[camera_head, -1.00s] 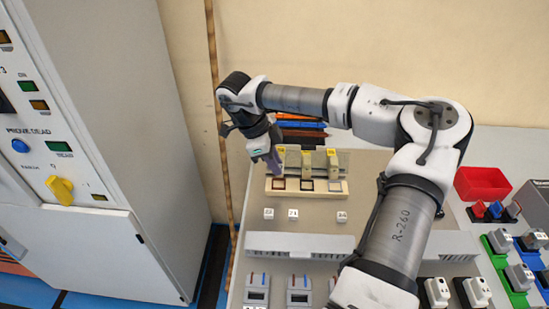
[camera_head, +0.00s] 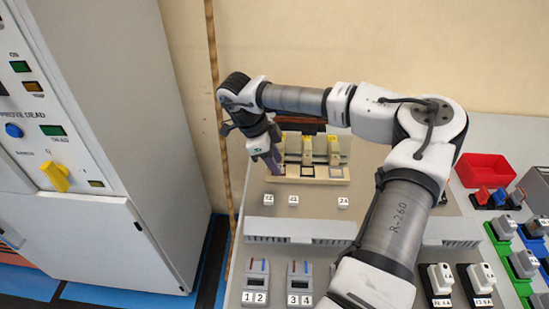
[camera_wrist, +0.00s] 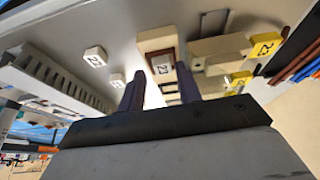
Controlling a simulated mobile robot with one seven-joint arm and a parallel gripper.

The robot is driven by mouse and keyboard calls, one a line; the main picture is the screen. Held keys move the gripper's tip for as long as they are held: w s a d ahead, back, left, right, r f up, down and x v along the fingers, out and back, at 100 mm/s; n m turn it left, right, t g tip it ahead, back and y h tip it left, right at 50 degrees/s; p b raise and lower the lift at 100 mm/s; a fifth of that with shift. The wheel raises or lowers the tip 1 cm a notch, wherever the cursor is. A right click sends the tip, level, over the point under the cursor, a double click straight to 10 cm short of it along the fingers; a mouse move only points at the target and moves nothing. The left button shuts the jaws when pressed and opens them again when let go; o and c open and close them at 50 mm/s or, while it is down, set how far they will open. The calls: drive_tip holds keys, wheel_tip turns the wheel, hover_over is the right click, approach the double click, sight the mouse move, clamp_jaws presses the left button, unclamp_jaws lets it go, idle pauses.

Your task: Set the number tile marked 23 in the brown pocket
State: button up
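A white number tile (camera_wrist: 162,65), whose print looks like 23, lies in the brown-edged pocket (camera_wrist: 147,54) at the end of the pale holder in the wrist view. My gripper (camera_wrist: 160,72) points at it with fingers apart, one either side; small gaps seem to separate them from the tile. In the head view my gripper (camera_head: 273,164) is over the left end of the pale holder (camera_head: 330,181) and partly hides the brown pocket there. Two other pockets (camera_head: 308,171) sit to its right.
White tiles 22 (camera_head: 268,200), 21 (camera_head: 293,200) and 24 (camera_head: 342,202) lie in front of the holder. Yellow-tagged blocks (camera_head: 333,150) stand behind the pockets. A grey slotted duct (camera_head: 300,232) runs in front. A red bin (camera_head: 486,170) stands right.

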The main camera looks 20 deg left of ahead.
drive_tip(key=shift+w+r, duration=0.15)
drive_tip(key=shift+w, duration=0.1)
drive_tip(key=shift+a+r, duration=0.2)
drive_tip(key=shift+r, duration=0.1)
drive_tip(key=b+v, duration=0.2)
drive_tip(key=v, duration=1.1)
drive_tip(key=shift+s, duration=0.25)
drive_tip(key=shift+d, duration=0.15)
